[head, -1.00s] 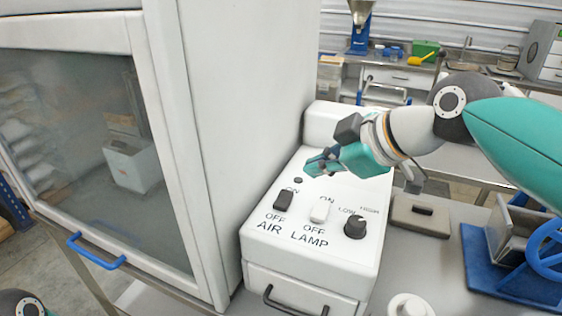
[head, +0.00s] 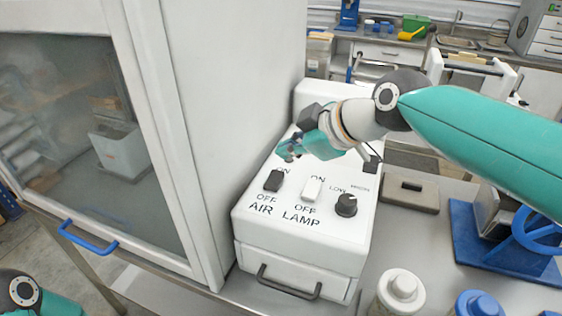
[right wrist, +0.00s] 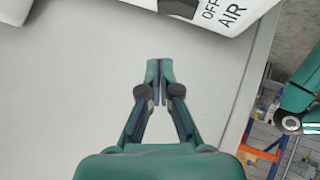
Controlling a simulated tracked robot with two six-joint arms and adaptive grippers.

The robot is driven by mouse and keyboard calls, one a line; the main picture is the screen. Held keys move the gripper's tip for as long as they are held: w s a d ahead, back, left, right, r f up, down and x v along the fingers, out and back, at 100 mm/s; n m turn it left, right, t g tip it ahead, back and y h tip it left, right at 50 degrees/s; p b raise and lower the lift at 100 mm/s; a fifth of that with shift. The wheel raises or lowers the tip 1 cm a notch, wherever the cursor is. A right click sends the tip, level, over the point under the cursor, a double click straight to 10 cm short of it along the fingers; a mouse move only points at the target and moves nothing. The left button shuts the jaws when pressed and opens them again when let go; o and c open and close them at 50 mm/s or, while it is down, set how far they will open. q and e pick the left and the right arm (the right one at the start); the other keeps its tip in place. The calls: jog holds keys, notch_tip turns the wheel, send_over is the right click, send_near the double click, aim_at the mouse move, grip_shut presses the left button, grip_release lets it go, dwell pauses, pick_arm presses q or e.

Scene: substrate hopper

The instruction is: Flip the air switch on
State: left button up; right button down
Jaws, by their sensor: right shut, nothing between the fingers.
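The control box (head: 325,240) carries a black AIR rocker switch (head: 273,181) between the ON and OFF labels. I cannot tell which way it is tilted. A dark piece beside the OFF AIR label in the right wrist view looks like the same switch (right wrist: 182,7). My right gripper (head: 287,153) is over the box top, just behind the AIR switch near its ON label, with a small gap in the picture. Its fingers (right wrist: 159,66) are shut and empty. My left arm shows only at the bottom left corner; its gripper is out of view.
A white LAMP switch (head: 312,189) and a black knob (head: 346,205) sit to the right of the AIR switch. A tall white cabinet (head: 235,120) with a glass front stands close on the left. White (head: 400,293) and blue-capped (head: 478,304) bottles stand in front on the right.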

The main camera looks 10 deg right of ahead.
aim_at(272, 170)
jog(key=x, duration=0.3)
jog(key=shift+w+a+f, duration=0.2)
jog(key=shift+w+f, duration=0.05)
jog(key=shift+w+d+f, duration=0.1)
jog(key=shift+w+f, duration=0.1)
jog(key=shift+f, duration=0.4)
jog(key=shift+w+d+f, duration=0.1)
jog(key=shift+w+f, duration=0.15)
jog(key=shift+f, duration=0.35)
jog(key=shift+w+d+f+p, duration=0.1)
jog(key=shift+f+p, duration=0.05)
jog(key=shift+f, duration=0.25)
jog(key=shift+w+d+f+p, duration=0.1)
jog(key=shift+w+f+p, duration=0.05)
jog(key=shift+f, duration=0.25)
jog(key=shift+w+d+f+g+b, duration=0.1)
jog(key=shift+w+f+g+b, duration=0.15)
jog(key=shift+f+b, duration=0.2)
jog(key=shift+r, duration=0.15)
jog(key=shift+s, duration=0.1)
